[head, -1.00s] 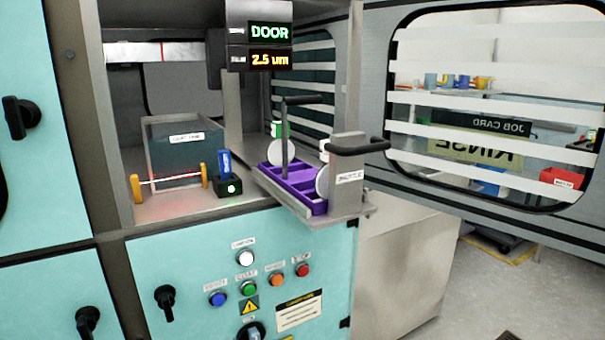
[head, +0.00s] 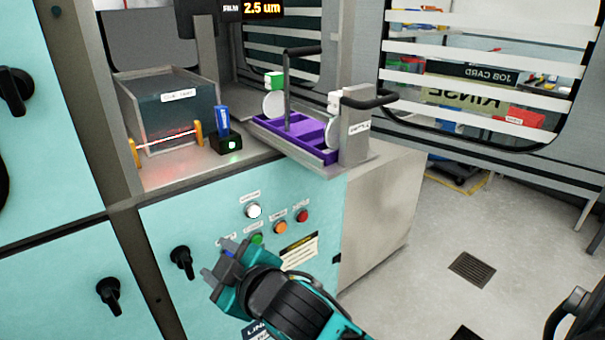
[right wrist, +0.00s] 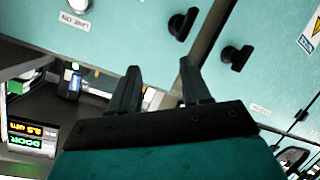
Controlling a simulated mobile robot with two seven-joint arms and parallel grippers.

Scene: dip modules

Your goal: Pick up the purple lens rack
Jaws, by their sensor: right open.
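The purple lens rack (head: 310,132) sits on a grey shelf at the cabinet's open front, in the upper middle of the head view. A dark upright handle rises from it, and pale round lenses stand at its ends. My right gripper (head: 218,262) is open and empty, in front of the teal button panel, below and left of the rack. It also shows open in the right wrist view (right wrist: 160,68), facing teal panels. I cannot make out the rack there. My left gripper is not in view.
A grey bracket with a black handle (head: 370,99) stands right of the rack. A small black block with a blue piece (head: 222,122) and a glass-walled tank (head: 172,115) are to the left. Knobs and buttons (head: 253,211) project from the panel.

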